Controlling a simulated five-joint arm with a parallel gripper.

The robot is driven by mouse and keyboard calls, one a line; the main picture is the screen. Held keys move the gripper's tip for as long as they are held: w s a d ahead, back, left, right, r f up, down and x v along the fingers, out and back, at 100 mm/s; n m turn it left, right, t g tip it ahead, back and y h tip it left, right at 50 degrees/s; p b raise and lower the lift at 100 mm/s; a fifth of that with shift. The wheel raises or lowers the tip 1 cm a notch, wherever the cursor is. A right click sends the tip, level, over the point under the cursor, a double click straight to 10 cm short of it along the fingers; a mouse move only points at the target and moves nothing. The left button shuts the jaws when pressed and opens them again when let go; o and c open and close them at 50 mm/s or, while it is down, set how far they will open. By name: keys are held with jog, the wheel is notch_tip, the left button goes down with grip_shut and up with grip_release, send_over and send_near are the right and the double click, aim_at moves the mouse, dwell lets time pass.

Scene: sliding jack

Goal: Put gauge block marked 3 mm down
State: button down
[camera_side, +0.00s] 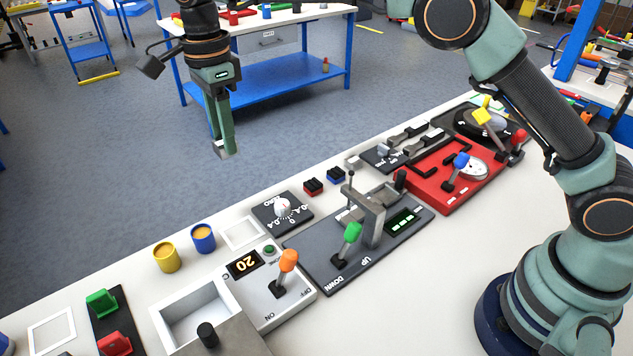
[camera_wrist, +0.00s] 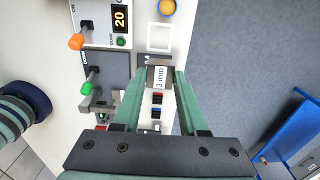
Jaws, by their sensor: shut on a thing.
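My gripper (camera_side: 222,150) is raised in the air above the far edge of the white bench in the side view. It is shut on the gauge block marked 3 mm (camera_wrist: 160,78), whose "3 mm" label faces the wrist camera between the two green fingers. In the side view only a small pale end of the block (camera_side: 222,151) shows at the fingertips. A white square outline (camera_side: 241,232) lies on the bench below, and it shows just beyond the block in the wrist view (camera_wrist: 160,38).
A dial plate (camera_side: 283,212) lies beside the outline. Yellow (camera_side: 166,258) and blue (camera_side: 203,238) cups stand to its left. Panels with upright levers, orange (camera_side: 287,268) and green (camera_side: 350,240), stand nearer the front.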

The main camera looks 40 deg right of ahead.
jog(key=shift+s+a, duration=0.1)
jog(key=shift+a, duration=0.25)
notch_tip(320, 180, down, 20)
jog(key=shift+r, duration=0.15)
dwell(0.3)
jog(key=shift+c, duration=2.2)
grip_release()
